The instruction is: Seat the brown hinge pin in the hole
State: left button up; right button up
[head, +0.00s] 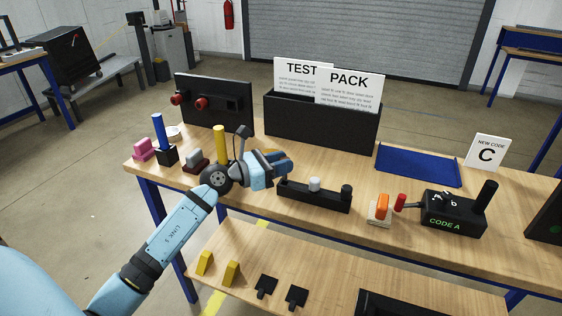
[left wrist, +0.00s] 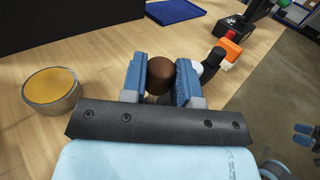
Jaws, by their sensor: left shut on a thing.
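My left gripper (head: 282,163) is above the table, by the left end of a low black block (head: 322,196). In the left wrist view its blue fingers (left wrist: 173,80) are shut on the brown hinge pin (left wrist: 159,76), whose round brown top shows between them. I cannot make out the pin in the head view. A light grey cylinder (head: 314,184) and a black cylinder (head: 346,191) stand on the block, right of the gripper. I cannot tell whether the pin touches the block.
A yellow cylinder (head: 221,142) stands left of the gripper. A black bin with cards (head: 322,124) is behind it. An orange switch (head: 382,205) and a black code box (head: 453,213) are to the right. A blue tray (head: 418,166) lies at the back right.

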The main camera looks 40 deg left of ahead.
jog(key=shift+s+d+f, duration=0.1)
jog(key=shift+s+f, duration=0.15)
pick_arm(q)
jog(key=shift+p, duration=0.4)
pick_arm(e)
jog(key=shift+w+r, duration=0.1)
jog(key=shift+r, duration=0.3)
dwell(0.8)
pick_arm(q)
jog(key=shift+f+b, duration=1.35)
jog(key=shift+f, duration=0.35)
pick_arm(e)
jog(key=shift+f, duration=1.3)
pick_arm(q)
jog(key=shift+f+b, duration=0.3)
jog(key=shift+f, duration=0.1)
pick_arm(e)
jog(key=shift+f, duration=0.15)
pick_arm(q)
jog(key=o, duration=1)
jog(key=b+v, duration=0.1)
jog(key=v, duration=1.2)
jog(key=shift+s+a, duration=0.2)
jog(key=shift+s, duration=0.15)
pick_arm(e)
jog(key=shift+w+r, duration=0.1)
jog(key=shift+r, duration=0.25)
